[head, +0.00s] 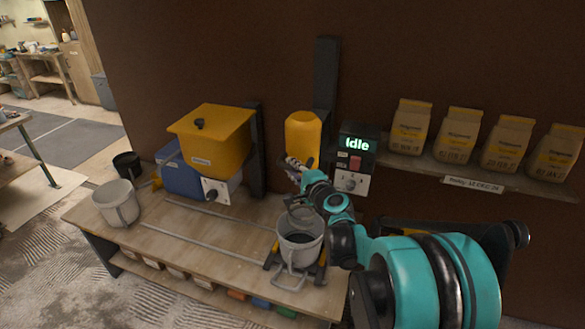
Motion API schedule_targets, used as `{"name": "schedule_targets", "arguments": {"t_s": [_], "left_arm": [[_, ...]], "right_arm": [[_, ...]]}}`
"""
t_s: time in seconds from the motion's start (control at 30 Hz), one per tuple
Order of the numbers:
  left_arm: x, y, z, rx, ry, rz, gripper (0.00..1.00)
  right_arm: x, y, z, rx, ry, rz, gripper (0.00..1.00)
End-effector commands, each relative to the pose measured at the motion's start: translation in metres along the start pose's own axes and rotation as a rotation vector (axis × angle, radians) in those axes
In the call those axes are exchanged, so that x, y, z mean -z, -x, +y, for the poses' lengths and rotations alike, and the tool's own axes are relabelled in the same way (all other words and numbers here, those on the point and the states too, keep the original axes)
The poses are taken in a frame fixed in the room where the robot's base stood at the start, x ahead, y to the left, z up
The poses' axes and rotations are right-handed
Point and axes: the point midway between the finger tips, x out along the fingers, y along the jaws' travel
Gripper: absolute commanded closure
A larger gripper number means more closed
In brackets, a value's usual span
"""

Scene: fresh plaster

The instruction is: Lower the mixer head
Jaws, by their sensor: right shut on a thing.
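The yellow mixer head (303,133) is on a dark upright column (326,75) at the back of the bench. A grey bucket (300,250) with dark contents stands below it, with a gap between them. My right gripper (292,168) is at the lower left of the mixer head, above the bucket. It is shut on a small part there, which looks like the mixer head's handle; the fingers mostly hide it. My right arm crosses in front of the mixer's lower part. My left gripper is out of view.
A control box (356,158) reads "Idle" right of the mixer. A yellow hopper (212,135) stands left, with an empty-looking bucket (116,204) and a black pot (127,164) beyond. Several paper bags line the shelf (480,175). The bench (190,245) is clear between two rails.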

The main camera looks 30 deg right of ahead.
Motion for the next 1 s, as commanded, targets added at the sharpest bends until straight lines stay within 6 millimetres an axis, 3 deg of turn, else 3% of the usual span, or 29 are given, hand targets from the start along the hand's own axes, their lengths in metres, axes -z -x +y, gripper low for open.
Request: {"name": "schedule_targets", "arguments": {"t_s": [0.6,0.8,1.0], "left_arm": [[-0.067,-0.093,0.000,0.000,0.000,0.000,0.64],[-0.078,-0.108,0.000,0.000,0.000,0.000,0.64],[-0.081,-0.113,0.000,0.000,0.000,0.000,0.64]], "right_arm": [[0.020,-0.020,0.149,-0.002,0.003,-0.002,1.00],[0.024,-0.023,0.175,-0.002,0.002,-0.002,1.00],[0.025,-0.025,0.182,-0.002,0.003,-0.002,1.00]]}}
